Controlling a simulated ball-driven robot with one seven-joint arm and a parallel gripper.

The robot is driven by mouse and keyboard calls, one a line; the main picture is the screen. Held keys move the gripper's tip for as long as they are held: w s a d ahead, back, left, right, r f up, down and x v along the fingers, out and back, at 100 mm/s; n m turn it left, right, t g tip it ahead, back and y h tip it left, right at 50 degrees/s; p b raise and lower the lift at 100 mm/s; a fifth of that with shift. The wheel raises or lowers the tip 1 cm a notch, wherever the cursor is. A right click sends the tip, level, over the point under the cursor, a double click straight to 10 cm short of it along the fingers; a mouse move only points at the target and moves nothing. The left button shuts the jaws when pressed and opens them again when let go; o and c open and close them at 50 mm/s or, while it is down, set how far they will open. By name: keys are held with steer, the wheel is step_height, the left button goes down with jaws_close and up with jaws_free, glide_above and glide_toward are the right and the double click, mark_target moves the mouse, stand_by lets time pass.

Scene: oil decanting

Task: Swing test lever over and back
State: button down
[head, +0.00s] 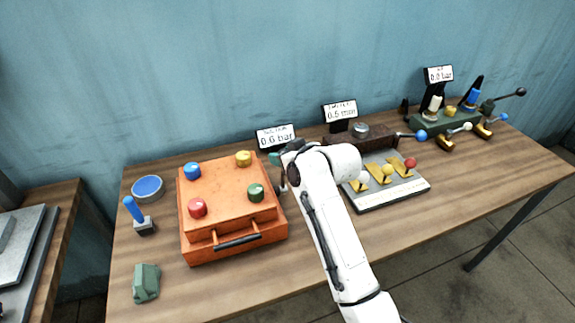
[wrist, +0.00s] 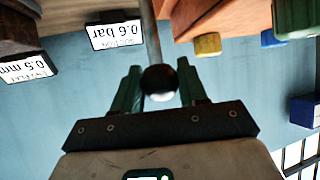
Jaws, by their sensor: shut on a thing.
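My gripper (wrist: 157,78) has its two green fingers on either side of a dark ball knob (wrist: 159,84) and is shut on it. The knob sits at the end of a thin grey lever rod (wrist: 151,38), which runs away towards the top of the wrist view. In the head view my gripper (head: 281,164) is at the right back corner of the orange box (head: 230,200), and my white arm hides most of the lever. A display reading 0.6 bar (head: 276,137) stands behind it; it also shows upside down in the wrist view (wrist: 115,34).
The orange box carries red, blue, yellow and green knobs. To the right stand a grey plate (head: 395,195) with small levers, a brown block (head: 350,138) and a green valve unit (head: 447,123). A blue joystick (head: 134,209) and green block (head: 146,283) are at left.

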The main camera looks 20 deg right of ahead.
steer(key=shift+w+r, duration=0.45)
steer(key=shift+w, duration=0.25)
steer(key=c, duration=1)
jaws_free()
steer(key=shift+w, duration=0.15)
steer(key=o, duration=0.3)
steer(key=shift+f, duration=0.2)
steer(key=shift+o, duration=0.3)
steer(key=shift+f, duration=0.1)
steer(key=shift+s+d, duration=0.15)
steer(key=shift+s, duration=0.3)
steer(key=b+v, duration=0.1)
steer(key=v, duration=0.9)
